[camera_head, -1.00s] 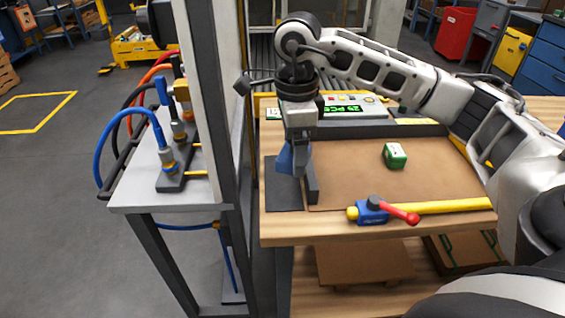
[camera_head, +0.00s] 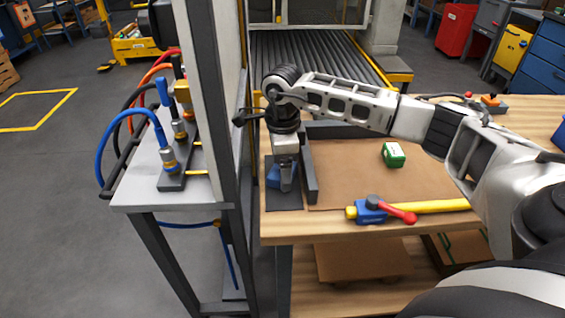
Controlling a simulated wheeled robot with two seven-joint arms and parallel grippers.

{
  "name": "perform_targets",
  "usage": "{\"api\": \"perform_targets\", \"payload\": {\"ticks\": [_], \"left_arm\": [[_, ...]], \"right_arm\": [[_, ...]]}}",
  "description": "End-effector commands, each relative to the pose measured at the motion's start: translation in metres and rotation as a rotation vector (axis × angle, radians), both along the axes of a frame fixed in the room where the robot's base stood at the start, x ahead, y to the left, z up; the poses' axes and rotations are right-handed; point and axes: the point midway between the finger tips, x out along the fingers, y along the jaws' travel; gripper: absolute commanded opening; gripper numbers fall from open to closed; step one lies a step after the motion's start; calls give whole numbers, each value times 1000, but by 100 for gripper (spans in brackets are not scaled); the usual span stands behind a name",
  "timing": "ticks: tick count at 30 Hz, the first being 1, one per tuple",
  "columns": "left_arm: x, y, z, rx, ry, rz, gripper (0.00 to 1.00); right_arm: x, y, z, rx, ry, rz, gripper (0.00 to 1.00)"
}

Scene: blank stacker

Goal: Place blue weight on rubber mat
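The blue weight (camera_head: 273,176) is at the dark rubber mat (camera_head: 284,202) on the left end of the workbench. My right gripper (camera_head: 286,178) points down over the mat, its fingers around the blue weight. The gripper appears shut on it. The fingers partly cover the weight, and I cannot tell whether its underside touches the mat. My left gripper is not in view.
A dark raised bar (camera_head: 309,172) borders the mat on the right. A green and white box (camera_head: 393,154) lies on the brown board (camera_head: 350,185). A blue clamp with a red lever (camera_head: 372,210) sits at the front. A tall post (camera_head: 232,130) stands left.

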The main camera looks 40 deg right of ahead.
Motion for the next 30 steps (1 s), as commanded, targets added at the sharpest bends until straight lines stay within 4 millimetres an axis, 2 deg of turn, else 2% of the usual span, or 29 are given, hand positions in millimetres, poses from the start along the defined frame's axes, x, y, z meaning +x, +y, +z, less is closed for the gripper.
{"api": "perform_targets", "payload": {"ticks": [7, 8, 9, 16, 20, 23, 30], "left_arm": [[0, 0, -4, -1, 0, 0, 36], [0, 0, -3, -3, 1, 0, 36], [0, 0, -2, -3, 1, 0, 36], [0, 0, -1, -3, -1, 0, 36], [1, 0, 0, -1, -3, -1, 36], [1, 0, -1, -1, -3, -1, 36], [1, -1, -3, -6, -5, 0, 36]], "right_arm": [[1, 0, -2, 1, -5, 0, 27], [0, 0, -2, 0, 0, 0, 87], [0, 0, -2, 0, 0, 0, 98], [0, 0, -1, 0, 0, 0, 100], [1, 0, 6, 0, -2, 0, 100], [1, 0, 21, 1, -4, 1, 100], [1, 0, 74, 0, -6, 0, 100]]}}
